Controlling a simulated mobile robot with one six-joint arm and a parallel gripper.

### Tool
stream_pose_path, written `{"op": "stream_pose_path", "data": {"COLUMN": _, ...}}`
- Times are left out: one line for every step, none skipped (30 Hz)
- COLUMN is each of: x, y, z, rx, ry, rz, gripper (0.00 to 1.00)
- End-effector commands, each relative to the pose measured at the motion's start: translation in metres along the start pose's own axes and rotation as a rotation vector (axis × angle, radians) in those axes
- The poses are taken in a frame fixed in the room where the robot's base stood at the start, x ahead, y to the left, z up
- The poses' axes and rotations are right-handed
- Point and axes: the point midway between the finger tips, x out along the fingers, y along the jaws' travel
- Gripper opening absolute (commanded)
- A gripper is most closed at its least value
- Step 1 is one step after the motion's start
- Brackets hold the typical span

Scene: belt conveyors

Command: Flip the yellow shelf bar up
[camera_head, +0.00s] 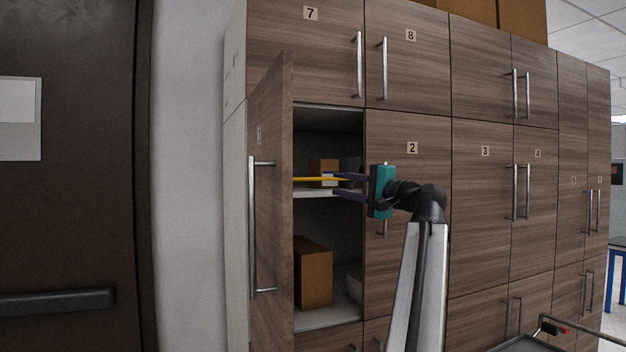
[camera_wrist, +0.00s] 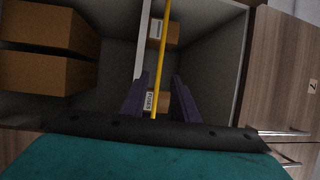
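The yellow shelf bar (camera_head: 312,180) runs level across the open cabinet, just above the front edge of the pale shelf (camera_head: 315,193). In the wrist view, turned sideways, the yellow bar (camera_wrist: 160,60) runs down between my two dark fingers, beside the pale shelf edge (camera_wrist: 142,45). My gripper (camera_head: 348,186) reaches into the right side of the opening from the front. In the wrist view my gripper (camera_wrist: 157,95) is open, with one finger on each side of the bar and gaps visible. The bar's right end is hidden by the fingers in the head view.
A labelled cardboard box (camera_head: 323,168) stands on the shelf behind the bar. A larger cardboard box (camera_head: 313,273) stands in the lower compartment. The open cabinet door (camera_head: 272,200) bounds the opening on the left, and closed door 2 (camera_head: 412,260) on the right.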

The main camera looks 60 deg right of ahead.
Motion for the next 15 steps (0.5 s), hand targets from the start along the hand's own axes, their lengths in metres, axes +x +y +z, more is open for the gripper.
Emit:
{"op": "stream_pose_path", "data": {"x": 0.007, "y": -0.002, "z": 0.000, "rx": 0.001, "ry": -0.002, "rz": 0.000, "gripper": 0.28}}
{"op": "stream_pose_path", "data": {"x": 0.011, "y": -0.002, "z": 0.000, "rx": 0.001, "ry": -0.002, "rz": 0.000, "gripper": 0.28}}
{"op": "stream_pose_path", "data": {"x": 0.016, "y": -0.002, "z": 0.000, "rx": 0.000, "ry": -0.002, "rz": 0.000, "gripper": 0.28}}
{"op": "stream_pose_path", "data": {"x": 0.020, "y": -0.002, "z": 0.000, "rx": 0.000, "ry": -0.002, "rz": 0.001, "gripper": 0.28}}
{"op": "stream_pose_path", "data": {"x": 0.024, "y": -0.003, "z": 0.000, "rx": 0.000, "ry": -0.002, "rz": 0.001, "gripper": 0.28}}
{"op": "stream_pose_path", "data": {"x": 0.030, "y": -0.003, "z": 0.000, "rx": 0.000, "ry": -0.001, "rz": 0.001, "gripper": 0.28}}
{"op": "stream_pose_path", "data": {"x": 0.035, "y": -0.003, "z": 0.000, "rx": 0.000, "ry": -0.002, "rz": 0.000, "gripper": 0.28}}
{"op": "stream_pose_path", "data": {"x": 0.039, "y": -0.003, "z": 0.000, "rx": -0.001, "ry": -0.002, "rz": 0.001, "gripper": 0.28}}
{"op": "stream_pose_path", "data": {"x": 0.044, "y": -0.003, "z": 0.000, "rx": 0.000, "ry": -0.002, "rz": 0.001, "gripper": 0.28}}
{"op": "stream_pose_path", "data": {"x": 0.049, "y": -0.003, "z": 0.000, "rx": 0.000, "ry": -0.002, "rz": 0.001, "gripper": 0.28}}
{"op": "stream_pose_path", "data": {"x": 0.053, "y": -0.002, "z": 0.000, "rx": 0.000, "ry": -0.002, "rz": 0.000, "gripper": 0.28}}
{"op": "stream_pose_path", "data": {"x": 0.059, "y": -0.002, "z": -0.001, "rx": 0.000, "ry": -0.001, "rz": 0.000, "gripper": 0.28}}
{"op": "stream_pose_path", "data": {"x": 0.063, "y": -0.002, "z": -0.001, "rx": 0.000, "ry": -0.001, "rz": 0.001, "gripper": 0.28}}
{"op": "stream_pose_path", "data": {"x": 0.067, "y": -0.002, "z": -0.001, "rx": 0.000, "ry": -0.001, "rz": 0.001, "gripper": 0.28}}
{"op": "stream_pose_path", "data": {"x": 0.073, "y": -0.002, "z": -0.001, "rx": 0.000, "ry": -0.001, "rz": 0.001, "gripper": 0.28}}
